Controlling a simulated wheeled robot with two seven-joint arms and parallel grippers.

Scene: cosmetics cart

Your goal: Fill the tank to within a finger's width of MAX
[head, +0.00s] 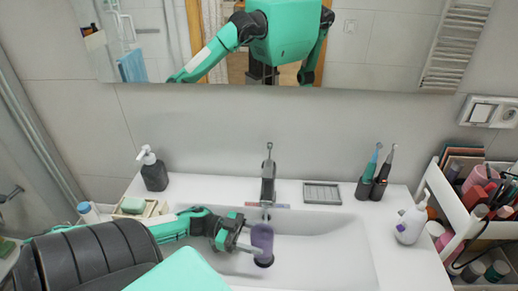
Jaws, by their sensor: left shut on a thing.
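A translucent purple tank (262,239) with a dark end at the bottom is over the sink basin (330,245), just below and in front of the faucet (268,180). It looks about upright. My left gripper (250,246) reaches in from the left and is shut on the tank's side. The MAX mark and the water level inside are too small to tell. I cannot make out a water stream from the spout. My right gripper is not seen directly.
A dark soap pump (154,172), a green soap bar on a dish (134,205), a grey soap tray (322,194), electric toothbrushes (375,180) and a white bottle (411,222) stand around the basin. A full cosmetics cart (449,213) is at the right. The basin's right half is clear.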

